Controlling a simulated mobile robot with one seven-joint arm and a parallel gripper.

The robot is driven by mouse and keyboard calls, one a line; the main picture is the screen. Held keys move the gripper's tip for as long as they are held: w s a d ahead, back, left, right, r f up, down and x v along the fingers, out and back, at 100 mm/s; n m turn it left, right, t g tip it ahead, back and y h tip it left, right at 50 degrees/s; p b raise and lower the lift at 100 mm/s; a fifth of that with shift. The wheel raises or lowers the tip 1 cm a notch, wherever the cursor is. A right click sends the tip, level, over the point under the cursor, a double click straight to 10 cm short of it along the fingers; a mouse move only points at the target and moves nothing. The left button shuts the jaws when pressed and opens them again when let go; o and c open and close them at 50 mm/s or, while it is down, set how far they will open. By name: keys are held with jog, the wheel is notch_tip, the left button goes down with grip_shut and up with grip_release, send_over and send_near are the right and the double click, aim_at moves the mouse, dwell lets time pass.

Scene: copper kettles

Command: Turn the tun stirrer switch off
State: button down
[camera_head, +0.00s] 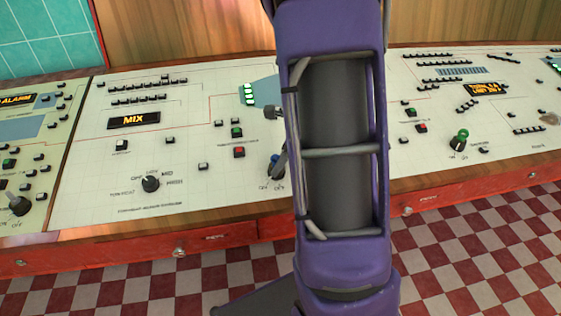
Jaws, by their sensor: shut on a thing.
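My gripper (281,160) is mostly hidden behind my arm. Only a grey finger-like piece shows at the arm's left edge. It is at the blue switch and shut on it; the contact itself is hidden. The switch's setting cannot be read.
A dark selector knob (151,184) is left of the blue switch, under a lit MIX display (134,120). A green knob (459,140) stands on the right panel. Several small buttons surround them. A red drawer front (150,249) runs below the wooden edge.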

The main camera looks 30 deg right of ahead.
jog(key=shift+d+n, duration=0.1)
jog(key=shift+n, duration=0.5)
jog(key=shift+w+n+g+y+p, duration=0.15)
jog(key=shift+n+g+y+p, duration=0.4)
jog(key=shift+n, duration=0.85)
jog(key=shift+w+d+n+g+p, duration=0.15)
jog(key=shift+n+g+p, duration=0.55)
jog(key=shift+n, duration=1.3)
jog(key=shift+w+n+g, duration=0.15)
jog(key=shift+n+g, duration=0.2)
jog(key=shift+n, duration=0.25)
jog(key=shift+c, duration=1.7)
grip_release()
jog(key=p+v, duration=0.2)
jog(key=v, duration=1.5)
jog(key=shift+d+r, duration=0.15)
